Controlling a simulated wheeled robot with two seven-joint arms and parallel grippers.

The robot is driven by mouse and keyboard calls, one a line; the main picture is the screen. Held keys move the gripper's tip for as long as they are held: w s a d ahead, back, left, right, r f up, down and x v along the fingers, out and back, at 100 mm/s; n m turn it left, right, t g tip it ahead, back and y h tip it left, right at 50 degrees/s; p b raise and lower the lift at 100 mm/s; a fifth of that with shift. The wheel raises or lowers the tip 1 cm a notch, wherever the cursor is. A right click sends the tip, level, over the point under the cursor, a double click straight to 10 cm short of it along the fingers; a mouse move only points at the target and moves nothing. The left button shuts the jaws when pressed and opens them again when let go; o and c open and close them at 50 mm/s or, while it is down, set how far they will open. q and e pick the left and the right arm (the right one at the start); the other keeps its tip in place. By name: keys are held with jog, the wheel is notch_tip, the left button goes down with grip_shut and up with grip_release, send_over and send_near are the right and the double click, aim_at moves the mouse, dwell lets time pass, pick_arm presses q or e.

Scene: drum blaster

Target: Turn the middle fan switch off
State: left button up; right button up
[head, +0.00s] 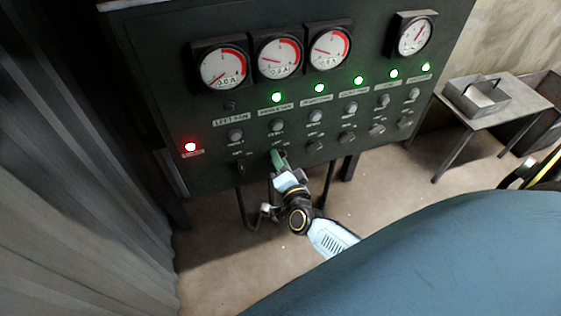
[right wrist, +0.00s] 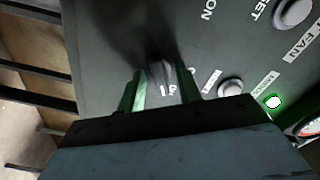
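The dark control panel (head: 340,100) carries a row of fan controls. The middle fan column has a lit green lamp (head: 276,97), a label and a round reset button (head: 277,126). My right gripper (head: 278,158) is at the switch position below that button and hides the switch in the head view. In the right wrist view, the dark switch knob (right wrist: 161,74) sits between my right gripper's two green fingers (right wrist: 161,90). The fingers stand apart, with gaps visible beside the knob. The middle column's green lamp (right wrist: 273,101) is also lit there. My left gripper is not in view.
The left fan switch (head: 241,166) is close on the left, and more switches (head: 315,146) continue right. A red lamp (head: 190,147) glows at lower left. Several gauges (head: 278,56) line the top.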

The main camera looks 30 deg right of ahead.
jog(key=c, duration=0.7)
jog(key=shift+n, duration=0.3)
jog(key=shift+n+p, duration=2.15)
jog(key=shift+n, duration=3.75)
